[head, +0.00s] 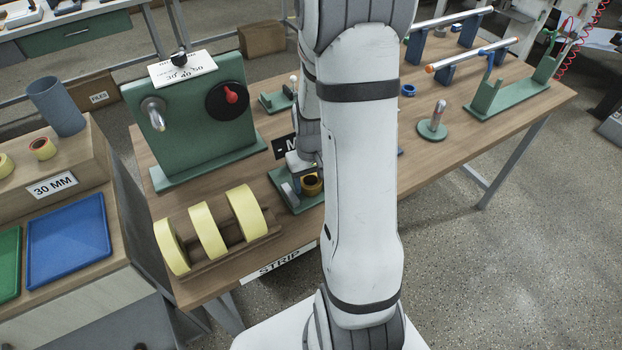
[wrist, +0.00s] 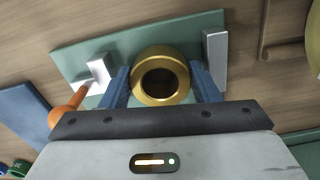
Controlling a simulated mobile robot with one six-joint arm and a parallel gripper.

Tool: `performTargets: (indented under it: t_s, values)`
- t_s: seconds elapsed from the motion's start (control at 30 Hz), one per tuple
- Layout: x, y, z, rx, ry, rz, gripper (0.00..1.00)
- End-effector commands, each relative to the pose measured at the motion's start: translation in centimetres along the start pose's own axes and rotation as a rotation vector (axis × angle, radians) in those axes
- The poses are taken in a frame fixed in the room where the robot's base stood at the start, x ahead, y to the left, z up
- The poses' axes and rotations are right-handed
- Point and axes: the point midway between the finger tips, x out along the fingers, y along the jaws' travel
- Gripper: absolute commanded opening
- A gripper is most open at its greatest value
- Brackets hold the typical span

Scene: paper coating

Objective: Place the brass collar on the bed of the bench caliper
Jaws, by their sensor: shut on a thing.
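The brass collar (wrist: 160,98) is a gold ring with a dark bore, seen from above in the wrist view. My gripper (wrist: 161,76) is shut on it, with a blue finger at each side. The collar is over the green bed of the bench caliper (wrist: 75,57), between its two silver jaws; whether it touches the bed I cannot tell. An orange-handled screw is at the left jaw. In the head view the collar (head: 312,185) and the caliper (head: 283,189) show at the table's front, partly hidden by my arm.
A rack of yellow tape rolls (head: 208,230) stands at the front left. A green panel with a black dial (head: 190,125) stands behind it. A round green base with a metal post (head: 434,122) and a green stand (head: 512,92) are to the right, with bare wood between.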

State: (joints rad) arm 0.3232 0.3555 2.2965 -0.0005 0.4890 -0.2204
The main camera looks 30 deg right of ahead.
Motion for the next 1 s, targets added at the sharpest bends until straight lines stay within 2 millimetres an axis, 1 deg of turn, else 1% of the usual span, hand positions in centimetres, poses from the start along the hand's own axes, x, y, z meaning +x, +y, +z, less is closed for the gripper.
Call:
performTargets:
  t_s: [0.17,0.2,0.3,0.53,0.67,0.77,1.0]
  values:
    - [0.4,0.0,0.0,-0.001,0.0,0.0,0.3]
    - [0.3,0.0,0.0,-0.001,0.0,0.0,0.57]
    - [0.3,-0.1,0.0,-0.001,0.0,0.0,0.65]
    - [0.2,-0.1,0.0,-0.002,0.0,0.0,0.65]
    - [-0.5,-0.1,-0.1,-0.002,0.003,0.001,0.65]
    - [-1.9,-0.1,-0.1,-0.002,0.005,0.001,0.65]
    - [-7.1,-0.1,-0.1,-0.003,0.007,0.002,0.65]
